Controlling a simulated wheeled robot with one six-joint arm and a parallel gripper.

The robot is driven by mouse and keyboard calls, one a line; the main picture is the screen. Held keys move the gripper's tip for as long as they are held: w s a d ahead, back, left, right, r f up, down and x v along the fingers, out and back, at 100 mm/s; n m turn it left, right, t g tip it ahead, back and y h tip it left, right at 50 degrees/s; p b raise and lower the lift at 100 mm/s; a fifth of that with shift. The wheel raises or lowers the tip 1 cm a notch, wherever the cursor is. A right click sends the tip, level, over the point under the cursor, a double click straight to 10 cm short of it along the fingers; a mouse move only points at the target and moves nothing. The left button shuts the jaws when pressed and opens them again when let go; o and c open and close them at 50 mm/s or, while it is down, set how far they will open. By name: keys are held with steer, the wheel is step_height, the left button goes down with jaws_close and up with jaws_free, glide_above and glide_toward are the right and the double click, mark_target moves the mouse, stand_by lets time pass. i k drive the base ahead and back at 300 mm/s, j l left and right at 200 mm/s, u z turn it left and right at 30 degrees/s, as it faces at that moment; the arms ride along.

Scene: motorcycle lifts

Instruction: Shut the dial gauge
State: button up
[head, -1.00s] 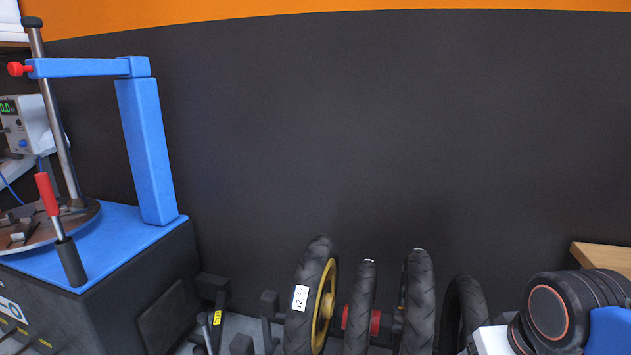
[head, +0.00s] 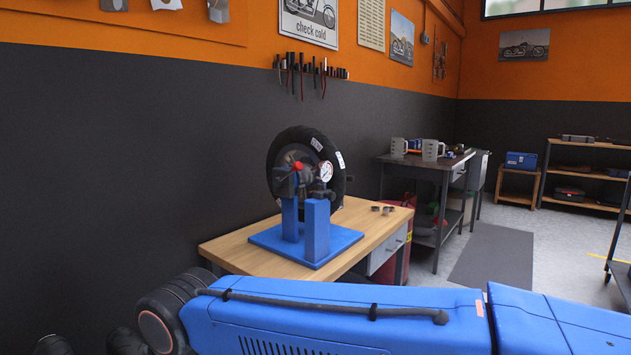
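A round white-faced dial gauge (head: 326,171) shows in the head view, on a blue wheel stand (head: 316,232) that holds an upright black tyre (head: 290,150). The stand is on a wooden workbench (head: 228,247) against the dark wall. The gauge is small in the picture, and I cannot tell whether it is swung open or shut. My blue arm crosses the bottom of the view in front of the bench. My gripper is out of view.
A grey metal table (head: 432,163) with jugs stands beyond the bench to the right. A red cylinder (head: 391,240) is beside the bench. Shelves (head: 577,190) stand far right. Open floor with a dark mat (head: 490,253) lies between.

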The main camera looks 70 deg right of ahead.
mark_target(323, 172)
steer(key=z, duration=1.95)
